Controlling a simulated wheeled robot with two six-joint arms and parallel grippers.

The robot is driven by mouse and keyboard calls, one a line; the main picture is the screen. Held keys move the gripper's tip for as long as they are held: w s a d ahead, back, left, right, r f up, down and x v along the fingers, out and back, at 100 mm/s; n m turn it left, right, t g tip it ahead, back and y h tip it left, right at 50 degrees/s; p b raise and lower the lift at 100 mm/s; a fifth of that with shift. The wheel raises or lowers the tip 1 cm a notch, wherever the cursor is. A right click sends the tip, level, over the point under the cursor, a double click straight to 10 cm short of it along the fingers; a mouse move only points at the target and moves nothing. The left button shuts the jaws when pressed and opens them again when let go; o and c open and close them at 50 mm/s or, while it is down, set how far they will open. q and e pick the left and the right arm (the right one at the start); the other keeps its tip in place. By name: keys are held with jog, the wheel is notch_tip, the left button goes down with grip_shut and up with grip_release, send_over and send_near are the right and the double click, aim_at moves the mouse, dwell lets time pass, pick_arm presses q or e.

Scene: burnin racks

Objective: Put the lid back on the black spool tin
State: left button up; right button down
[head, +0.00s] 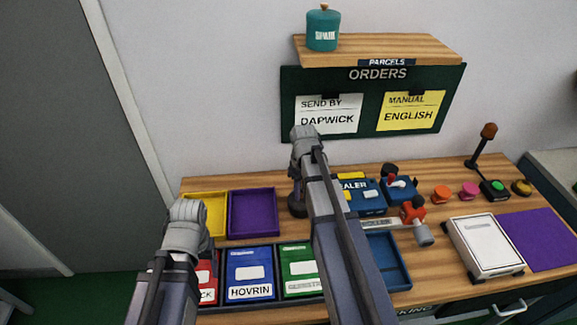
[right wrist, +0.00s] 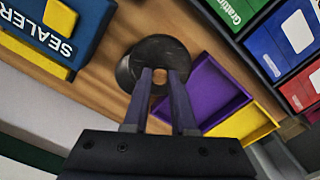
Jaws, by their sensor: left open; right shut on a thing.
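A round black thing (right wrist: 158,48), which looks like the black spool tin or its lid, is below my right gripper (right wrist: 160,76) in the right wrist view. My right gripper is shut on a small tan knob at its middle. In the head view the dark round body (head: 297,205) stands on the bench, partly hidden by my right arm. I cannot tell whether lid and tin are touching or apart. My left gripper (head: 187,228) is open and off to the left, above the front trays; its fingertips are hard to make out.
A yellow tray (head: 207,200) and a purple tray (head: 253,212) are left of the dark thing. A blue sealer (head: 365,196) stands close on its right. Red, blue and green packs (head: 250,268) fill the front row. A teal tin (head: 322,28) sits on the shelf.

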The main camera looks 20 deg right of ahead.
pick_arm(q)
jog(key=shift+o, duration=0.7)
notch_tip(320, 180, up, 4)
jog(key=p, duration=0.3)
jog(key=shift+r, duration=0.15)
pick_arm(e)
jog(key=w+d+r, duration=0.2)
jog(key=w+r, duration=0.2)
pick_arm(q)
jog(key=shift+d+f+b, duration=0.1)
jog(key=shift+f+b, duration=3.2)
jog(key=shift+f, duration=0.1)
pick_arm(e)
jog(key=shift+m, duration=0.3)
jog(key=shift+d+f, duration=0.1)
jog(key=shift+f, duration=3.15)
pick_arm(q)
jog(key=shift+f, duration=0.15)
pick_arm(e)
jog(key=shift+f, duration=0.15)
jog(key=shift+c, duration=0.8)
grip_release()
pick_arm(q)
notch_tip(320, 180, up, 7)
jog(key=p, duration=0.6)
jog(key=shift+p, duration=0.35)
pick_arm(e)
notch_tip(320, 180, up, 7)
